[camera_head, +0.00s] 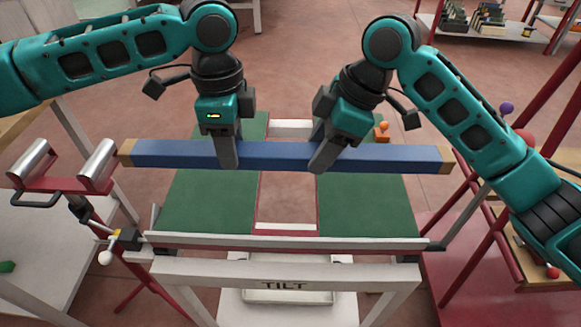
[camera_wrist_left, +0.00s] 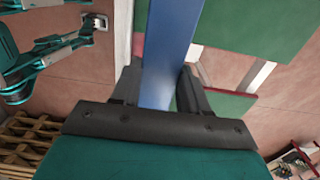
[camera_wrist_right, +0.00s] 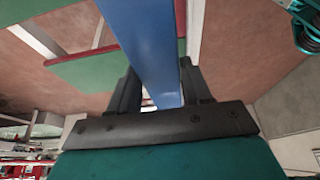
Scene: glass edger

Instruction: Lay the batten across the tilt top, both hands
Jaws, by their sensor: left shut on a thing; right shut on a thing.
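The batten (camera_head: 275,154) is a long blue bar with tan ends, held level across the head view. My left gripper (camera_head: 228,158) is shut on the batten left of its middle; the left wrist view shows the blue batten (camera_wrist_left: 168,50) between its fingers. My right gripper (camera_head: 325,160) is shut on the batten right of its middle, and the right wrist view shows the batten (camera_wrist_right: 145,50) between those fingers. The tilt top (camera_head: 210,205) has two green panels with an open gap between them. The batten is over its far part; I cannot tell whether they touch.
A roller stand (camera_head: 65,182) with two metal rollers is at the left, near the batten's left end. A white ledge (camera_head: 285,243) runs along the tilt top's near edge, above a frame marked TILT (camera_head: 284,285). Red posts (camera_head: 477,230) stand at the right.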

